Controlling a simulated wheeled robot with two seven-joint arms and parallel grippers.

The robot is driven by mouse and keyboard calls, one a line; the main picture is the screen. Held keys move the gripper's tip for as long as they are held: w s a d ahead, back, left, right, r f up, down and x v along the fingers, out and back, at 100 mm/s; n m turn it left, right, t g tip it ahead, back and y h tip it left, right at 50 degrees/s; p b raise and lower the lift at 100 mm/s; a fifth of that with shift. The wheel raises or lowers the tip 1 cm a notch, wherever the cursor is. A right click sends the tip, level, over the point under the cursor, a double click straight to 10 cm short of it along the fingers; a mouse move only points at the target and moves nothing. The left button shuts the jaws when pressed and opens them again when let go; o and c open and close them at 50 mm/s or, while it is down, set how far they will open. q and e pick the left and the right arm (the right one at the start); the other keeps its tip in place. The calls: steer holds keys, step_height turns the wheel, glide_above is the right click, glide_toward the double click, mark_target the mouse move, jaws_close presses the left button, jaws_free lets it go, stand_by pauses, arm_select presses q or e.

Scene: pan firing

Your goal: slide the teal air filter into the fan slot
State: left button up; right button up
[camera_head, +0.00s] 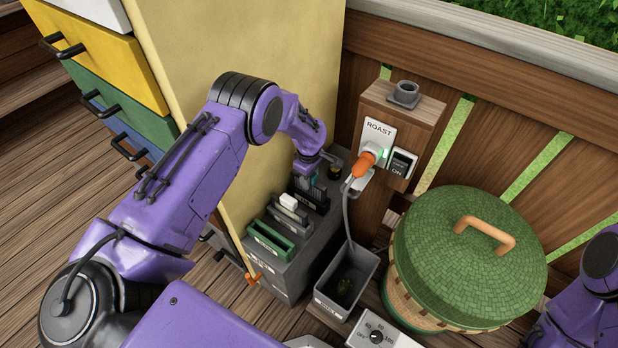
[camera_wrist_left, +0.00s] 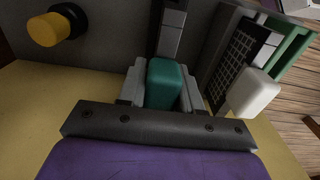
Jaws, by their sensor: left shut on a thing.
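The teal air filter (camera_wrist_left: 168,84) shows in the left wrist view as a teal grip block between the two grey fingers of my left gripper (camera_wrist_left: 163,88), which is shut on it. Beyond the block a dark slot with pale strips runs up the grey unit; how far the filter sits in it cannot be told. In the head view my left gripper (camera_head: 307,178) points down over the dark rear slot (camera_head: 309,195) of the grey fan unit (camera_head: 290,268). The arm and fingers mostly hide the filter there. My right gripper is out of view.
A white-handled filter (camera_head: 289,201) and a green-framed slot (camera_head: 268,240) are in front of the gripper. A yellow knob (camera_wrist_left: 50,30) is beside it. An orange plug (camera_head: 363,163) with a grey cable, a grey bin (camera_head: 346,283) and a green-lidded basket (camera_head: 466,255) stand right.

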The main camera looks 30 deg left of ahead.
arm_select(q)
steer(key=shift+f+b, duration=0.55)
steer(key=shift+f, duration=0.2)
steer(key=o, duration=1.2)
step_height(320, 180, up, 11)
steer(key=shift+f, duration=0.15)
